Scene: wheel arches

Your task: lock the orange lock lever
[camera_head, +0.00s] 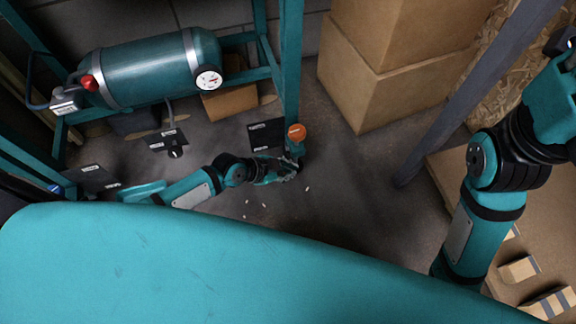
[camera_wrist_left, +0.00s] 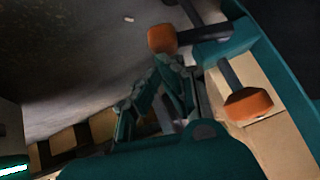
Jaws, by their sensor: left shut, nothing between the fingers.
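One orange lock lever end (camera_head: 297,132) shows in the head view at the foot of a teal post. My left gripper (camera_head: 288,172) is low near the floor, just below this orange end in the picture. In the left wrist view, two orange ends on dark shafts show: one (camera_wrist_left: 162,38) just beyond the fingertips and another (camera_wrist_left: 248,105) to the right. My left gripper's fingers (camera_wrist_left: 165,75) are shut and empty, close under the first orange end; I cannot tell whether they touch it. My right gripper is out of view.
A teal tank (camera_head: 150,70) with a gauge lies in the teal frame at the upper left. Cardboard boxes (camera_head: 370,95) stand behind the post to the right. A grey slanted beam (camera_head: 475,80) stands at the right. Grey floor (camera_head: 345,185) is open right of the left gripper, with small pale bits nearby.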

